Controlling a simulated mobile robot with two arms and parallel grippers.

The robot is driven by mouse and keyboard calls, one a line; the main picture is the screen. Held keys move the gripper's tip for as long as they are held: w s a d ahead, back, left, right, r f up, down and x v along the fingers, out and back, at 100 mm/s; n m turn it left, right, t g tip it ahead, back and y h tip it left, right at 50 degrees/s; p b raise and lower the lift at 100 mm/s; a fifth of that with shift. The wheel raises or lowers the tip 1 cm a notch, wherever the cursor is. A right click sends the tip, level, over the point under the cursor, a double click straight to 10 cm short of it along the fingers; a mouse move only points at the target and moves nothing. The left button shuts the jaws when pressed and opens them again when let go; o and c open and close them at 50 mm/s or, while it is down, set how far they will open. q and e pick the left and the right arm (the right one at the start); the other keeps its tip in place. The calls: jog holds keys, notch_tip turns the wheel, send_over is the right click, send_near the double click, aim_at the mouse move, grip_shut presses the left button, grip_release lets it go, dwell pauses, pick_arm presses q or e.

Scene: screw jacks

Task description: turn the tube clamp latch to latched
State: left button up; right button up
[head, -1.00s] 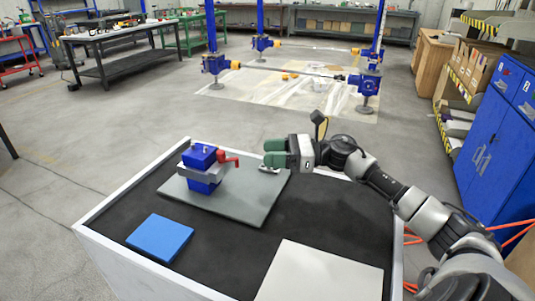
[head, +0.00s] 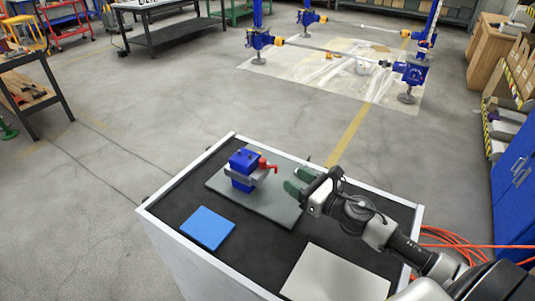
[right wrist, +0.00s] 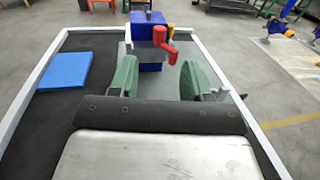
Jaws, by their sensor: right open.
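The tube clamp is a blue block (head: 242,160) with a grey band around it, standing on a grey-green plate (head: 262,209) on the cart. Its red latch (head: 267,165) sticks out on the right side of the block. In the right wrist view the red latch (right wrist: 164,40) shows ahead, between and beyond my fingers. My right gripper (head: 297,184) has green fingers, is open and empty, and is to the right of the latch, apart from it. The right wrist view shows the gripper (right wrist: 156,80) with a wide gap between its fingers. My left gripper is not in view.
The cart top (head: 185,200) is black with a raised white rim (head: 187,178). A blue flat pad (head: 208,228) lies at the left, and a light grey panel (head: 335,275) at the front right. Orange cables (head: 455,243) lie on the floor to the right.

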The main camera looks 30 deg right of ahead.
aim_at(265, 162)
jog(key=p+x, duration=0.2)
jog(key=x, duration=0.8)
jog(key=shift+w+a+f+p, duration=0.15)
jog(key=shift+w+p, duration=0.1)
jog(key=shift+p, duration=0.15)
jog(key=c, duration=0.9)
